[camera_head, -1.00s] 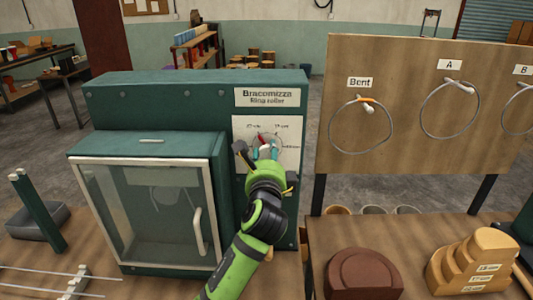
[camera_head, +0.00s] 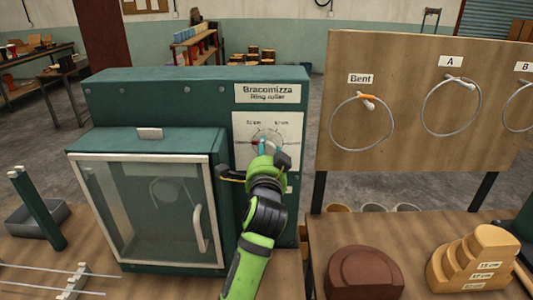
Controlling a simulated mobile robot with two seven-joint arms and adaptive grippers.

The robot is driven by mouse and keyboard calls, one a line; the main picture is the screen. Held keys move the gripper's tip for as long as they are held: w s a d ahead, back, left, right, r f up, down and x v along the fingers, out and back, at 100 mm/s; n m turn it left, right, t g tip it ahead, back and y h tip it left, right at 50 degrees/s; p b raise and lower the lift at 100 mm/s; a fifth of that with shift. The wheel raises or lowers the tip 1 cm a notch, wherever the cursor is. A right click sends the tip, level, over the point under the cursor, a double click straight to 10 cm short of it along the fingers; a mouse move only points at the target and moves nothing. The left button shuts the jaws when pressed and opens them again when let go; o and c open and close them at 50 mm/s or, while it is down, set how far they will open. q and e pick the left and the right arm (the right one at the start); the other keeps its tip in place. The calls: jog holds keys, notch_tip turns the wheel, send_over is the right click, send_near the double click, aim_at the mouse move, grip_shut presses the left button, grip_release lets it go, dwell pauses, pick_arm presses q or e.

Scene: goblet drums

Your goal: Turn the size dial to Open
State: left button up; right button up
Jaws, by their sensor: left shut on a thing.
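The size dial (camera_head: 267,137) is on the white scale plate on the front of the green ring roller (camera_head: 195,98). The scale carries two small cm marks above the dial. The other marks are too small or covered to read. A small red pointer shows at the dial's left side, pointing left. My left gripper (camera_head: 264,156) is shut on the dial from the front, its wrist rolled so that its dark finger links spread left and right. The gripper hides the lower part of the dial. My right gripper is out of view.
A glass-fronted door (camera_head: 150,205) with a white handle (camera_head: 200,228) is closed left of the dial. A wooden board (camera_head: 415,105) with wire rings stands to the right. Brown and tan stepped blocks stand on the front right table.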

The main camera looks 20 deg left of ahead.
pick_arm(q)
jog(key=shift+d+n, duration=0.1)
jog(key=shift+n, duration=0.7)
jog(key=shift+r, duration=0.1)
jog(key=o, duration=1.2)
jog(key=shift+w, duration=0.1)
jog(key=shift+c, duration=0.2)
jog(key=shift+r, duration=0.1)
jog(key=r, duration=0.9)
jog(key=shift+d+r, duration=0.15)
jog(key=shift+d, duration=0.1)
jog(key=shift+r, duration=0.2)
jog(key=shift+a, duration=0.2)
